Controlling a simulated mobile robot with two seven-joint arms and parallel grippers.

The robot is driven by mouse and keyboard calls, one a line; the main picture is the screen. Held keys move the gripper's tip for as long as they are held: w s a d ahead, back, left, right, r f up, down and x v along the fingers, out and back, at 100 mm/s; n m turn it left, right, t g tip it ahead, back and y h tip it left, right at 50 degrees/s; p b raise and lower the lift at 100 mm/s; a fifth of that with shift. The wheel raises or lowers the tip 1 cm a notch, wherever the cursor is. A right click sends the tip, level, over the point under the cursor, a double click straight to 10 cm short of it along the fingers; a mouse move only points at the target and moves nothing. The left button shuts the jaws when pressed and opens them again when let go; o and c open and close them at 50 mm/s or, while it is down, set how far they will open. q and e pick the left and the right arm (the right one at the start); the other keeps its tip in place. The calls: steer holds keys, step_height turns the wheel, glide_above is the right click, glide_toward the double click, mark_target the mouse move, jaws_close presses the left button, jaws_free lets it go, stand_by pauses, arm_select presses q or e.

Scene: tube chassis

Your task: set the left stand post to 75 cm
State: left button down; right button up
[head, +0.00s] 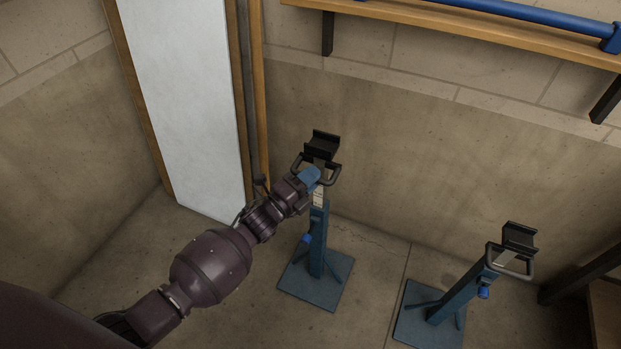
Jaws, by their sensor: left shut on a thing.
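The left stand (317,236) is a blue upright post on a flat square base, with a black cradle (321,145) on top. A pale scale strip shows on its inner post below the cradle, and a grey loop handle sits around the top. A blue knob (306,239) is on its side. My left gripper (312,178) reaches in from the left and is shut on the stand's handle, just below the cradle; the fingers partly hide the inner post. The scale reading is too small to tell. My right gripper is not in view.
A second, similar blue stand (459,298) with a black cradle stands to the right. A wooden shelf (450,28) with a blue tube (513,12) is on the wall above. A white panel (188,100) stands behind at left. Bare floor lies between the stands.

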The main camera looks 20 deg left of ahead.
arm_select(q)
steer(key=c, duration=1.1)
jaws_free()
steer(key=shift+s, duration=0.1)
steer(key=p+v, duration=0.1)
steer(key=v, duration=0.9)
steer(key=shift+s+a, duration=0.2)
steer(key=shift+s, duration=0.1)
